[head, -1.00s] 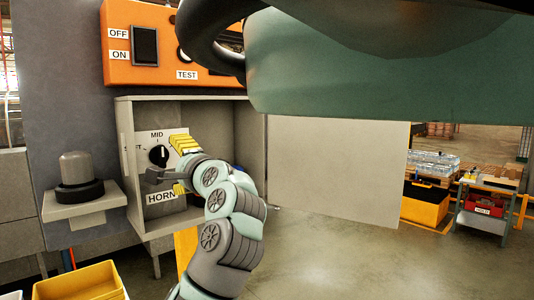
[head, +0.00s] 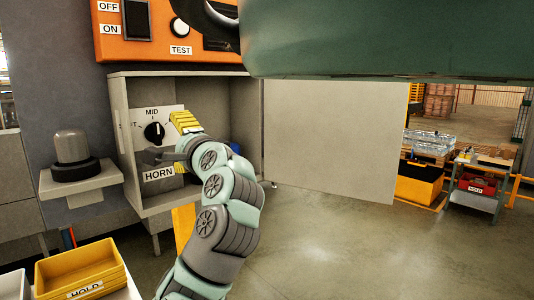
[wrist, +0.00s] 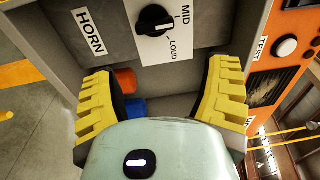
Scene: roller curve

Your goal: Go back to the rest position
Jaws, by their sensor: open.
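My gripper (head: 180,150) is in front of the open grey cabinet, close to the black rotary knob (head: 154,131) on its white dial plate. In the wrist view my gripper (wrist: 160,95) has its yellow ridged fingers spread wide with nothing between them. The knob (wrist: 154,19) lies beyond the fingertips, apart from them. The dial plate (wrist: 178,45) reads MID and LOUD in that view. The HORN label (head: 158,173) sits below the dial. In the head view my arm partly hides the cabinet's inside.
The orange panel (head: 165,51) with switch and TEST button is above the cabinet (head: 125,90). Its pale door (head: 335,135) stands open to the right. A grey shelf (head: 85,185) holds a capped cylinder (head: 72,148). A yellow bin (head: 82,268) is at lower left. An orange part (wrist: 125,80) and a blue part (wrist: 133,107) show beyond the fingers.

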